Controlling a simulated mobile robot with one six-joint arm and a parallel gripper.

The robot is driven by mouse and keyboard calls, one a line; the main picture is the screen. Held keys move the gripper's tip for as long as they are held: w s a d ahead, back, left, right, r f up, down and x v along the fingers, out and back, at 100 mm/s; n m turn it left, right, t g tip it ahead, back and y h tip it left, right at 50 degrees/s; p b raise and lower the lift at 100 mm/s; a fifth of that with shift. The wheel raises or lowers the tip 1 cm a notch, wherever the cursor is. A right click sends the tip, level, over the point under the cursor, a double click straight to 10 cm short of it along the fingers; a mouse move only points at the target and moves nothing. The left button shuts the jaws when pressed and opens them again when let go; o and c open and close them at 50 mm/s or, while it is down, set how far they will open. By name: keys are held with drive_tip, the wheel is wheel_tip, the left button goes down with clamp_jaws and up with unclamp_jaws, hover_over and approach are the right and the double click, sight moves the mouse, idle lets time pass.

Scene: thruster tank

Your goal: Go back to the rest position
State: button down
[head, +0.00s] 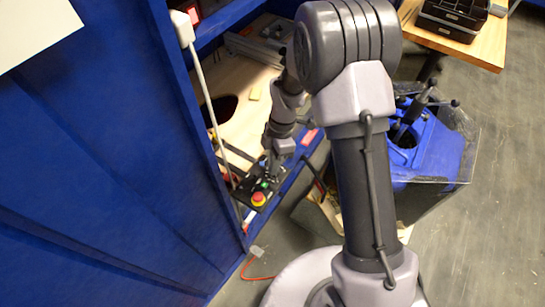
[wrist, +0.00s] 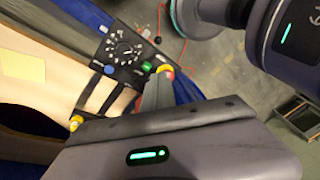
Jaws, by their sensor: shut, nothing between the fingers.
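My gripper (head: 270,171) is at the end of my arm, low over a black control panel (head: 247,190) on the edge of the blue cabinet. Its fingers are shut and empty, and they also show in the wrist view (wrist: 157,88). The panel (wrist: 121,72) carries a dial (wrist: 124,48), a blue button (wrist: 109,71), a green button (wrist: 147,66) and a red stop button on yellow (wrist: 164,69). The fingertips appear close to the red button in the wrist view; whether they touch is unclear. The red button (head: 259,198) stands clear of the gripper in the head view.
A blue cabinet wall (head: 90,150) fills the left. A wooden board (head: 240,120) with a yellow note (head: 255,93) lies inside. A blue container (head: 430,145) stands right of my arm, below a wooden table (head: 485,45). An orange cable (head: 255,275) lies on the grey floor (head: 490,240).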

drive_tip(key=s+d+r+m+t+b, duration=0.1)
drive_tip(key=s+r+m+t, duration=0.1)
drive_tip(key=r+m, duration=0.5)
drive_tip(key=s+d+r+m+t+b, duration=0.1)
drive_tip(key=s+r+m+t, duration=0.15)
drive_tip(key=r, duration=0.85)
drive_tip(key=s+d+r+m+t, duration=0.1)
drive_tip(key=s+r+m+t, duration=0.1)
drive_tip(key=s+r+m, duration=0.2)
drive_tip(key=s+d+r+m+t+b, duration=0.1)
drive_tip(key=s+r+m, duration=0.3)
drive_tip(key=s+m, duration=0.5)
drive_tip(key=d+m+t, duration=0.1)
drive_tip(key=m, duration=0.2)
drive_tip(key=shift+s+d+r, duration=0.15)
drive_tip(key=shift+d+r, duration=0.05)
drive_tip(key=shift+r, duration=0.05)
